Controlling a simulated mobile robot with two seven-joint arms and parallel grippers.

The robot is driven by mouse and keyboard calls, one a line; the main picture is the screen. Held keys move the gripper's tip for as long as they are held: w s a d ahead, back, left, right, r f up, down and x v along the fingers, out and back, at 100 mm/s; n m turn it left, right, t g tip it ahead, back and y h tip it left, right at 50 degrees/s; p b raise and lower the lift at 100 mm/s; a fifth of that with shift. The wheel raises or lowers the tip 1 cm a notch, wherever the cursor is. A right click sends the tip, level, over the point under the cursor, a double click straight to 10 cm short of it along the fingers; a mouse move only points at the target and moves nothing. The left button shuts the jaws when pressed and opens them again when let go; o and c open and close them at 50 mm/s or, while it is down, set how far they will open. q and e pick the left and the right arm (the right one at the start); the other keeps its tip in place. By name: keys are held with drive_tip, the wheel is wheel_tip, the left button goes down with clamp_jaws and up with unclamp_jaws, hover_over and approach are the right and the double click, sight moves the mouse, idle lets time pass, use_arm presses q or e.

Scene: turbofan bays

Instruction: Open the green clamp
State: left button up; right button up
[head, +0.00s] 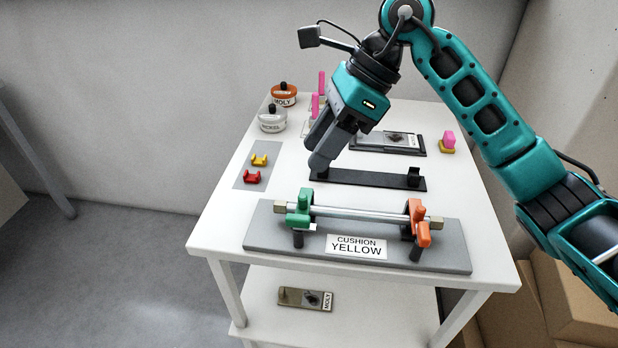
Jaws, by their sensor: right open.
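The green clamp (301,208) sits around the left end of a silver rod (358,213) on a grey base plate (262,232). An orange clamp (418,221) is around the rod's right end. A label on the plate (356,246) reads "CUSHION YELLOW". I cannot tell whether the green clamp's latch is fastened. My right gripper (319,158) points down above the table, behind and a little right of the green clamp, apart from it. Its fingers are open, with nothing seen between them. My left gripper is not in view.
A black bracket (365,179) lies behind the rod. Yellow (259,160) and red (252,177) cushions lie on a grey mat at left. Two jars, MOLY (284,95) and NICKEL (272,121), stand at the back left. Cardboard boxes (575,290) stand at right.

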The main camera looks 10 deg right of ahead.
sight(303, 195)
drive_tip(key=shift+t+h, duration=0.4)
drive_tip(key=shift+h, duration=0.4)
drive_tip(key=f, duration=0.3)
drive_tip(key=w+a+f, duration=0.1)
drive_tip(key=f, duration=0.3)
drive_tip(key=w+a+f, duration=0.1)
drive_tip(key=f, duration=0.2)
drive_tip(key=shift+f, duration=0.4)
drive_tip(key=shift+c, duration=0.3)
clamp_jaws()
